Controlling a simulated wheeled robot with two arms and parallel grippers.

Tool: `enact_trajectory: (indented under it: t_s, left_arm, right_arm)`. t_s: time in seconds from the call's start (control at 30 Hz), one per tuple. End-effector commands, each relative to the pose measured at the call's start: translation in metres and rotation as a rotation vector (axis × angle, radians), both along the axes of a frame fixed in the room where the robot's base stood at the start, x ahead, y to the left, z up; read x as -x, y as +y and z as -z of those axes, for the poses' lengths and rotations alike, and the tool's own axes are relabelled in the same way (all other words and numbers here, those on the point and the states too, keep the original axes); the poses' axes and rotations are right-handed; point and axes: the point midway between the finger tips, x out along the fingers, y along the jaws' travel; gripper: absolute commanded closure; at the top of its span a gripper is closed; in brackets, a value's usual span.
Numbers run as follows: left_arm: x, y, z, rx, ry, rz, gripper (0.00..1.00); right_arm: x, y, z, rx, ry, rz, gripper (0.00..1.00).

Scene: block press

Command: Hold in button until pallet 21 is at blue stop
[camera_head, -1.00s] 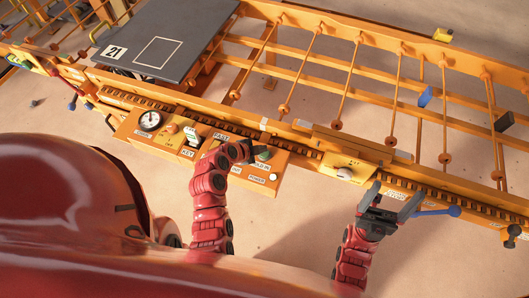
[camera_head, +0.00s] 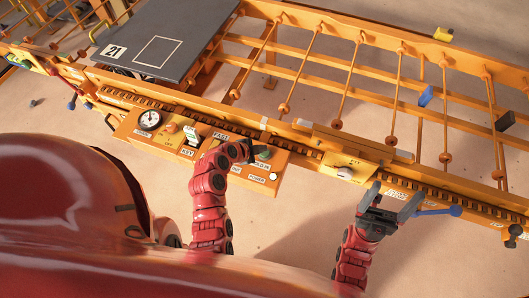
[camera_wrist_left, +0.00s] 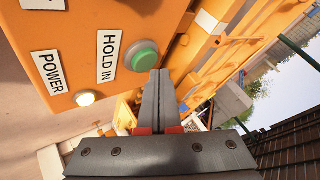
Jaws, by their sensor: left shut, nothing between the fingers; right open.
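Pallet 21 (camera_head: 190,28), a dark grey plate marked 21 with a white outlined square, lies on the orange conveyor's left part. The blue stop (camera_head: 425,96) is a small blue block on the conveyor, well to the pallet's right. The green HOLD IN button (camera_head: 264,154) is on the orange control box; it also shows in the left wrist view (camera_wrist_left: 145,58). My left gripper (camera_head: 251,151) is shut and empty, its tips (camera_wrist_left: 157,74) at the button's edge; I cannot tell whether they touch or press it. My right gripper (camera_head: 397,194) is open and empty before the conveyor.
The control box also has a gauge (camera_head: 150,120), a KEY switch (camera_head: 191,134) and a lit POWER lamp (camera_wrist_left: 85,98). A small yellow box with a white knob (camera_head: 344,173) is left of my right gripper. Rollers between pallet and blue stop are clear.

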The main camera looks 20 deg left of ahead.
Motion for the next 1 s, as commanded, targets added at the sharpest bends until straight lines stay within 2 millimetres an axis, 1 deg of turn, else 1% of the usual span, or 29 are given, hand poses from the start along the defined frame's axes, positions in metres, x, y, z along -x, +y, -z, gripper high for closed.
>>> enact_trajectory:
  t_s: [0.03,0.23,0.67,1.0]
  left_arm:
    - [0.0,0.0,0.004,-0.001,0.0,0.001,1.0]
    - [0.0,0.0,0.007,-0.002,-0.001,0.0,1.0]
    - [0.0,0.0,0.006,0.0,-0.001,-0.001,1.0]
    - [0.0,0.0,0.009,0.0,-0.001,-0.001,1.0]
  right_arm:
    - [0.0,0.0,0.005,0.0,0.0,0.0,0.17]
    - [0.0,0.0,0.014,0.0,0.0,0.0,0.17]
    - [0.0,0.0,0.014,0.0,0.0,0.0,0.17]
    - [0.0,0.0,0.018,0.0,0.0,0.0,0.17]
